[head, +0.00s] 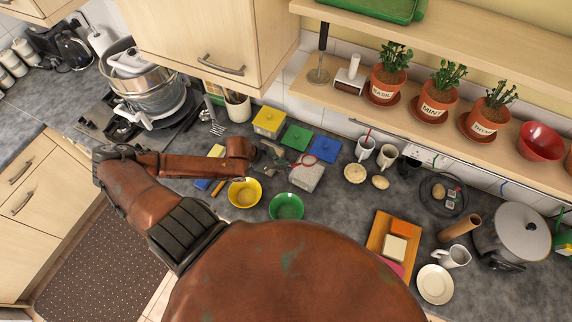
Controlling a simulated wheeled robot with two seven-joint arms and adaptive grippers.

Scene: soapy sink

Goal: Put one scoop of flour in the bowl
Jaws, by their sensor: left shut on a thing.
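My left gripper (271,158) reaches in over the counter from the left. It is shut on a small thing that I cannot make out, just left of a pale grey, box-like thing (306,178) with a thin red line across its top. I cannot tell whether this holds flour. A yellow bowl (245,193) stands in front of the gripper, to its lower left. A green bowl (286,207) stands to the right of the yellow one. I cannot make out a scoop for certain. My right gripper is not in view.
Lidded yellow (269,121), green (296,136) and blue (324,149) containers stand behind the gripper. Mugs (387,156) stand to their right. An orange tray (376,229) and a big pot (513,232) are at the right. A shelf with potted herbs (437,102) overhangs the counter.

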